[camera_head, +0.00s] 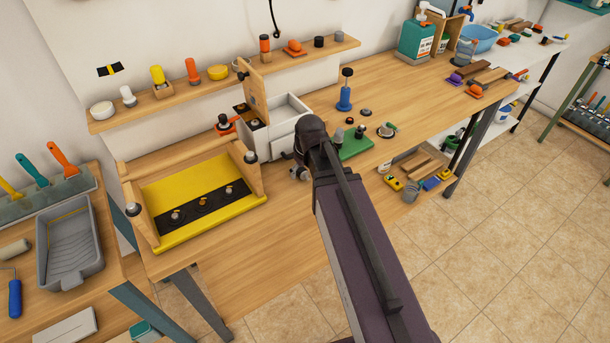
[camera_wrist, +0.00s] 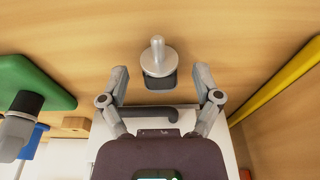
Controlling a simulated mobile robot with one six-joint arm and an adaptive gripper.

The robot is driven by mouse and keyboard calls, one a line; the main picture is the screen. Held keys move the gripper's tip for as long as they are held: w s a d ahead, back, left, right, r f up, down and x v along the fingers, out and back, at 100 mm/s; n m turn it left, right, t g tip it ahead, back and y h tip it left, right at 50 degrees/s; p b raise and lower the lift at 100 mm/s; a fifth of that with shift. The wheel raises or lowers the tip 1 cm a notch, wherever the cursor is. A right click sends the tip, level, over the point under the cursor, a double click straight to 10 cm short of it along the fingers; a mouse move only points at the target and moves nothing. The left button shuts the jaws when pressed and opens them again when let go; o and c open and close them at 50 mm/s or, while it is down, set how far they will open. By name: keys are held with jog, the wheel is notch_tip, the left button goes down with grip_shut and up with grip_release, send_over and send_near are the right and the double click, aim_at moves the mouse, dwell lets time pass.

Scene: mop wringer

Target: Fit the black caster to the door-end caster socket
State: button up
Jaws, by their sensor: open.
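In the wrist view, a caster with a bright metal stem, a round metal plate and a black wheel block (camera_wrist: 162,82) stands on the wooden bench top, stem toward the camera. My gripper (camera_wrist: 162,74) is open, with one finger on each side of the caster and visible gaps to both. In the head view my arm hides most of the gripper and I cannot clearly make out this caster. I cannot tell which part is the door-end caster socket.
A yellow tray (camera_head: 176,186) with a black strip holding several metal-topped pieces lies to the left. A white box (camera_head: 284,128) stands behind my gripper. A green block (camera_head: 356,145) and a blue upright tool (camera_head: 345,95) are to the right. The bench front left is clear.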

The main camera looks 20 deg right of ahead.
jog(key=shift+r, duration=0.1)
notch_tip(320, 180, up, 6)
jog(key=p, duration=0.6)
jog(key=shift+w+r+p, duration=0.15)
jog(key=shift+r+p, duration=0.2)
jog(key=shift+p, duration=0.05)
jog(key=w+r+p, duration=1)
jog(key=r+p, duration=0.2)
jog(key=w+f+b, duration=0.1)
jog(key=w, duration=0.1)
jog(key=w+f+b, duration=0.4)
jog(key=w, duration=0.1)
jog(key=shift+a+f, duration=0.1)
jog(key=shift+w+f+g+b, duration=0.15)
jog(key=shift+w+f+b, duration=0.25)
jog(key=shift+w, duration=0.25)
jog(key=shift+w+f+g+b, duration=0.15)
jog(key=shift+w+f+b, duration=0.25)
jog(key=shift+w, duration=0.25)
notch_tip(320, 180, up, 2)
jog(key=shift+s+r+p, duration=0.1)
jog(key=shift+s+p, duration=0.05)
jog(key=shift+p, duration=0.9)
jog(key=shift+r+p, duration=2.35)
jog(key=shift+p, duration=0.05)
